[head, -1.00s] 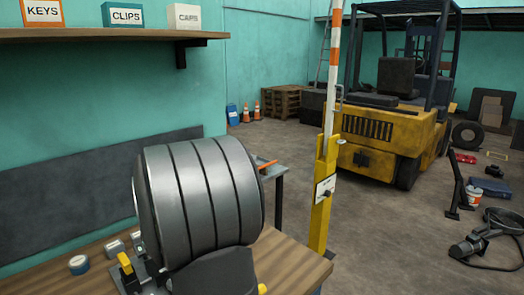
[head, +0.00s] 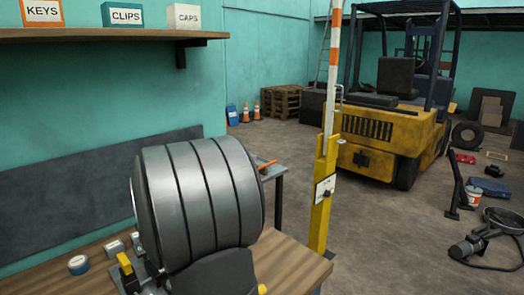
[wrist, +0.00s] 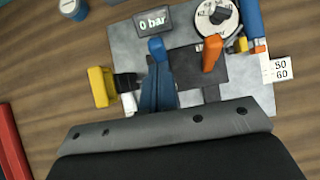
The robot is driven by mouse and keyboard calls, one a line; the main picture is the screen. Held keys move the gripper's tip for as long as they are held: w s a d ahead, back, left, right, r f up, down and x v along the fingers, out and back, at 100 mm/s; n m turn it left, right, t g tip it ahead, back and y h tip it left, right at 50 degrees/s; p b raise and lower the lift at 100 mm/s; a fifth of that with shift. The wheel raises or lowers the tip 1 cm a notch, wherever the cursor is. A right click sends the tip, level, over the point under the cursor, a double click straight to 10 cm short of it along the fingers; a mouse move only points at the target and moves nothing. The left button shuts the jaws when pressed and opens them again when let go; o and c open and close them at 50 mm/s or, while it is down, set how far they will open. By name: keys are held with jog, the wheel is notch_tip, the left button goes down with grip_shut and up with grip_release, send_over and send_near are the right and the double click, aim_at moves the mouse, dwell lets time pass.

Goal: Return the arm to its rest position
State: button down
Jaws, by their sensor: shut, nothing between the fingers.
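My arm fills the lower middle of the head view as a large grey ribbed cylinder above the workbench (head: 285,262). It hides my gripper there. In the wrist view the dark bolted body of my gripper (wrist: 165,138) crosses the bottom; its fingertips cannot be made out clearly, and it appears shut with nothing held.
A yellow post (head: 321,200) with a striped pole stands beside the bench. A shelf (head: 90,36) with labelled boxes hangs upper left. A yellow forklift (head: 385,140) stands behind. A red object (wrist: 10,140) lies at the wrist view's left edge.

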notch_tip(320, 180, up, 9)
jog(key=w+a, duration=0.1)
jog(key=s+d+f, duration=0.1)
jog(key=f, duration=0.3)
jog(key=s+d+f, duration=0.2)
jog(key=f, duration=0.3)
jog(key=s+d+f, duration=0.1)
jog(key=f, duration=0.3)
jog(key=shift+s+d+f, duration=0.35)
jog(key=shift+f, duration=0.05)
jog(key=shift+s+d+f, duration=0.15)
jog(key=shift+s+d, duration=0.4)
jog(key=shift+s+d+f, duration=0.15)
jog(key=shift+s+d, duration=0.35)
jog(key=shift+d, duration=0.05)
jog(key=v, duration=0.9)
jog(key=shift+s, duration=0.15)
